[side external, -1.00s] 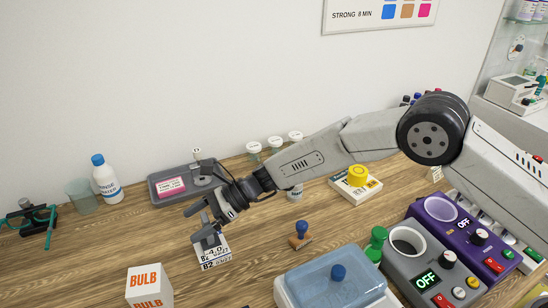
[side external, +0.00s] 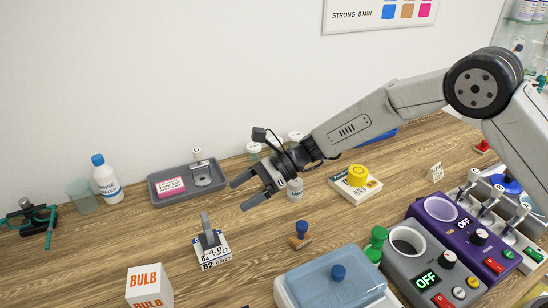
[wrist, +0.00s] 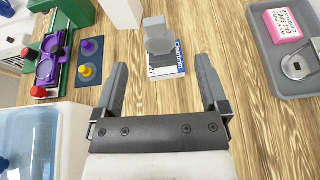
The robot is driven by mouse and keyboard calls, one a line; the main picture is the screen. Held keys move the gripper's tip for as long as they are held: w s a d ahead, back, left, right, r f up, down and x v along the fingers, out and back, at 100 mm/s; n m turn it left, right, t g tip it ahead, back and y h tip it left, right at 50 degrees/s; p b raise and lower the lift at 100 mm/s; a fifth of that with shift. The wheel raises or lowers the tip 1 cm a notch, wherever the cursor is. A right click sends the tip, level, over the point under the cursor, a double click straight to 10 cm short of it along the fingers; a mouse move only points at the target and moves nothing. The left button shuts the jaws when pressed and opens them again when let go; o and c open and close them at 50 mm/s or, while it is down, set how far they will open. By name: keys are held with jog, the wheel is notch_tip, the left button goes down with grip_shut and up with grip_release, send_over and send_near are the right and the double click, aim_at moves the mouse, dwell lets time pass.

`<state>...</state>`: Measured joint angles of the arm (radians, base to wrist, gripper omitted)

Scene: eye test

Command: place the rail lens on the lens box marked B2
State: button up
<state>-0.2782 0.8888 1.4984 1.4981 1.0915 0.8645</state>
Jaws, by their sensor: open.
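The grey rail lens (side external: 208,233) stands on top of the white-and-blue lens box marked B2 (side external: 215,260) in the side view. Its lower edge meets the box top; exact seating is too small to tell. In the wrist view the lens (wrist: 158,36) is ahead of my fingers, over the box (wrist: 172,66), which is partly hidden by it. My gripper (side external: 246,191) is open and empty, apart from the lens, above and to the right of it in the side view. Both fingers (wrist: 161,62) show spread in the wrist view.
A grey tray (side external: 157,198) with a pink block stands behind. A BULB box (side external: 149,284) is at front left. A blue-knobbed stamp (side external: 299,240), a blue-lidded container (side external: 325,288) and a grey heater unit (side external: 412,262) are to the right. Wood around the B2 box is clear.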

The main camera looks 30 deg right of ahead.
dwell(0.6)
jog(key=s+d+n+h, duration=0.4)
jog(key=s+d, duration=0.1)
jog(key=d, duration=0.3)
jog(key=s+d+n+h, duration=0.3)
jog(key=s+d+n, duration=0.2)
jog(key=d, duration=0.4)
jog(key=s+d+f+n+t+h, duration=0.1)
jog(key=s+d+n+h, duration=0.3)
jog(key=s+d, duration=0.3)
jog(key=shift+s+d+n+h, duration=0.15)
jog(key=shift+d+n+h, duration=0.25)
jog(key=shift+d, duration=0.6)
jog(key=s+d+n+t+h, duration=0.1)
jog(key=s+d+n, duration=0.3)
jog(key=s, duration=0.1)
jog(key=shift+d+r+n+h, duration=0.15)
jog(key=shift+d+n+h, duration=0.15)
jog(key=shift+n+h, duration=0.1)
